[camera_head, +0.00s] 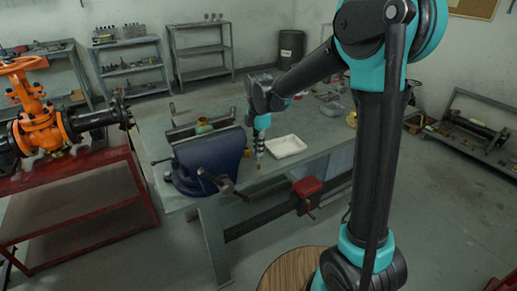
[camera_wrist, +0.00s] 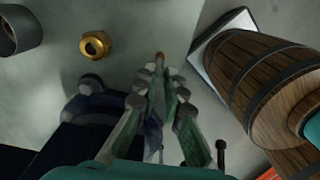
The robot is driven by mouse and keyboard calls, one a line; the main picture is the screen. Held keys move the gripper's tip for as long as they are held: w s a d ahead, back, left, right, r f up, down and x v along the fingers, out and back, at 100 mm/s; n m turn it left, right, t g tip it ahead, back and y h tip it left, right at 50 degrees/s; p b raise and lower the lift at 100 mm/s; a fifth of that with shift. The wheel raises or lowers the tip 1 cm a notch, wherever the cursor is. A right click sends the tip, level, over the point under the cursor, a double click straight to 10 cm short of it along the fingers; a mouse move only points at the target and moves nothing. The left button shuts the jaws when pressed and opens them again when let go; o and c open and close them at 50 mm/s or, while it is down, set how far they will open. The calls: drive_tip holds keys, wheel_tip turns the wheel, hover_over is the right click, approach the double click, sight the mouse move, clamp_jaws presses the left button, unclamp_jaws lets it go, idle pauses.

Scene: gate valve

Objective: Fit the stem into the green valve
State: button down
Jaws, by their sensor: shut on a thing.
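My gripper (camera_head: 259,147) points down over the front of the workbench, just right of the blue vise. The stem's lower end (camera_head: 258,165) also shows in the head view. A small greenish, brass-toned part (camera_head: 203,126) sits at the top of the vise, probably the valve; its opening is not clear. The stem is apart from it, to its right.
The blue vise (camera_head: 208,158) stands at the bench's left front. A white tray (camera_head: 286,146) lies right of my gripper. The wrist view shows a brass ring (camera_wrist: 95,45) and a grey hollow cylinder (camera_wrist: 18,30). A large orange valve (camera_head: 38,125) stands on a red table at left.

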drive_tip(key=shift+r, duration=2.5)
